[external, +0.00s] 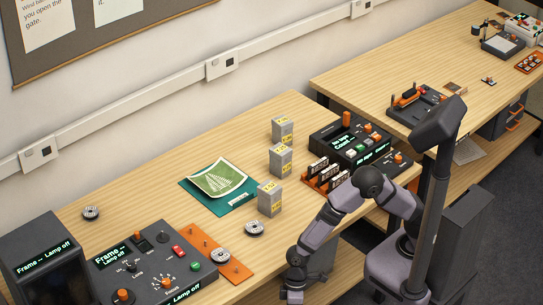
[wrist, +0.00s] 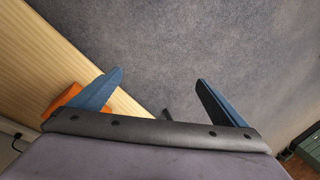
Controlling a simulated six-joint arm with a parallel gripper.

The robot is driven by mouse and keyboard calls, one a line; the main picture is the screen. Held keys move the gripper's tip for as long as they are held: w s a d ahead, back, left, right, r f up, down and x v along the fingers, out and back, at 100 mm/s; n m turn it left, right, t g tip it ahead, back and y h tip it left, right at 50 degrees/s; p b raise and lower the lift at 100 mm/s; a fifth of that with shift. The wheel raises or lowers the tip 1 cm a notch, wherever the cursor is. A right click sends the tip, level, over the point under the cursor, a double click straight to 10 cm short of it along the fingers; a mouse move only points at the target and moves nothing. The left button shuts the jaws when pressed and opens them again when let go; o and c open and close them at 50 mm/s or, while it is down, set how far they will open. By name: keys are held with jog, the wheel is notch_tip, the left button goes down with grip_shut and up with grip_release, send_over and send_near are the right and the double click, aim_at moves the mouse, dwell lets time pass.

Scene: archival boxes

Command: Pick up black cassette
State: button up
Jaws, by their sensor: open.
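Several dark cassettes with pale labels (external: 317,169) stand upright in an orange rack (external: 313,185) in front of the tape console in the external view. They are too small to tell which one is the black cassette. My gripper (external: 293,296) hangs low at the bench's front edge in the external view, to the left of the rack and well apart from it. In the wrist view my gripper (wrist: 160,78) has its two blue fingers wide apart with nothing between them. No cassette shows in the wrist view.
The tape console (external: 350,140) stands behind the rack. Grey boxes (external: 280,160) stand left of it, near a green folder (external: 220,182). Film reels and a control panel (external: 140,265) lie further left. Grey carpet (wrist: 210,35) fills the wrist view beside the wooden bench (wrist: 50,50).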

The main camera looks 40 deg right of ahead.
jog(key=d+r+n+g+p, duration=0.1)
jog(key=d+r+p, duration=0.3)
jog(key=r, duration=0.5)
jog(key=d+r+n+g+p, duration=0.1)
jog(key=d+r+p, duration=0.2)
jog(key=r+p, duration=0.5)
jog(key=w+d+r+m, duration=0.3)
jog(key=w+d, duration=0.2)
jog(key=d, duration=0.5)
jog(key=w+d+r+m+g+h+p, duration=0.1)
jog(key=w+d+r+m, duration=0.2)
jog(key=w+d, duration=0.3)
jog(key=w+d+r+m+h, duration=0.1)
jog(key=w+d+r+m, duration=0.2)
jog(key=d, duration=1.2)
jog(key=shift+w+d+r+m, duration=0.2)
jog(key=shift+w+m, duration=0.1)
jog(key=shift+w, duration=0.3)
jog(key=shift+w+d+r+m, duration=0.15)
jog(key=shift+w+m, duration=0.15)
jog(key=shift+w, duration=0.3)
jog(key=w+d+m+p, duration=0.1)
jog(key=w+d+p, duration=0.2)
jog(key=w+d, duration=0.2)
jog(key=shift+t+h, duration=0.3)
jog(key=shift+p+x, duration=1.2)
jog(key=shift+x, duration=2.2)
jog(key=shift+s+r, duration=0.1)
jog(key=shift+s, duration=0.1)
jog(key=c, duration=1.1)
